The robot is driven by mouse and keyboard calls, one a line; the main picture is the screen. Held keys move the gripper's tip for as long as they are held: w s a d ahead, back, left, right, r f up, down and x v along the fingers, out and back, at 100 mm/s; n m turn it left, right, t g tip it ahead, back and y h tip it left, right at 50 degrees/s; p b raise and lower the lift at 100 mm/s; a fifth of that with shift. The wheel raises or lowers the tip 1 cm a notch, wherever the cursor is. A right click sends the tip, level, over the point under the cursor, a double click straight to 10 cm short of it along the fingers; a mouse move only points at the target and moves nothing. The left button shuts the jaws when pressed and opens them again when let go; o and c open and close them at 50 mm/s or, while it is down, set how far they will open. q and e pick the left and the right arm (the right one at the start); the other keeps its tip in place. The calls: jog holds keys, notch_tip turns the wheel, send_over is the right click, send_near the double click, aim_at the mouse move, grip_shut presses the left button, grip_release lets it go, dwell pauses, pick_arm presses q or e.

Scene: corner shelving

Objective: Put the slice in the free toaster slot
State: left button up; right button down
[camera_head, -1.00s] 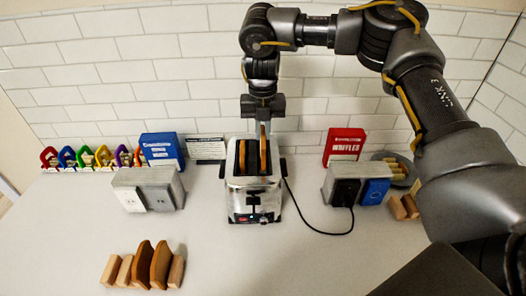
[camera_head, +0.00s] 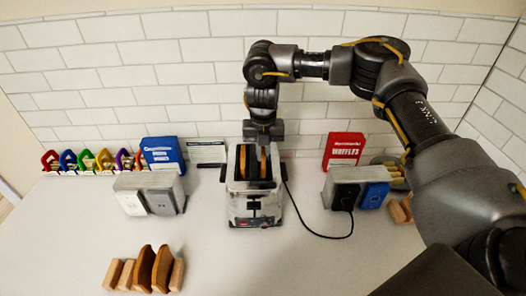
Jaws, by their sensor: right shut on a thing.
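The silver toaster (camera_head: 254,207) stands in the middle of the counter against the tiled wall, with two long dark slots on top. One brown slice (camera_head: 242,163) stands in the left slot. Another brown slice (camera_head: 264,162) is at the right slot, under my right gripper (camera_head: 263,140). The gripper comes down from above at the toaster's back and is shut on this slice; its fingertips are largely hidden. I cannot tell how deep the held slice sits in the slot. My left gripper is not in view.
A rack (camera_head: 132,285) with two brown slices between wooden blocks stands at the front left. Grey outlet boxes (camera_head: 178,185) (camera_head: 329,184) flank the toaster. A black cord (camera_head: 322,236) runs to the right box. Blue (camera_head: 162,152) and red (camera_head: 344,149) boxes stand behind.

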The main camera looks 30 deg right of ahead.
jog(key=c, duration=1.5)
grip_release()
jog(key=shift+w+d+f, duration=0.1)
jog(key=shift+f, duration=0.05)
notch_tip(320, 180, up, 12)
jog(key=b, duration=0.1)
jog(key=shift+r+b, duration=0.25)
jog(key=shift+b, duration=0.05)
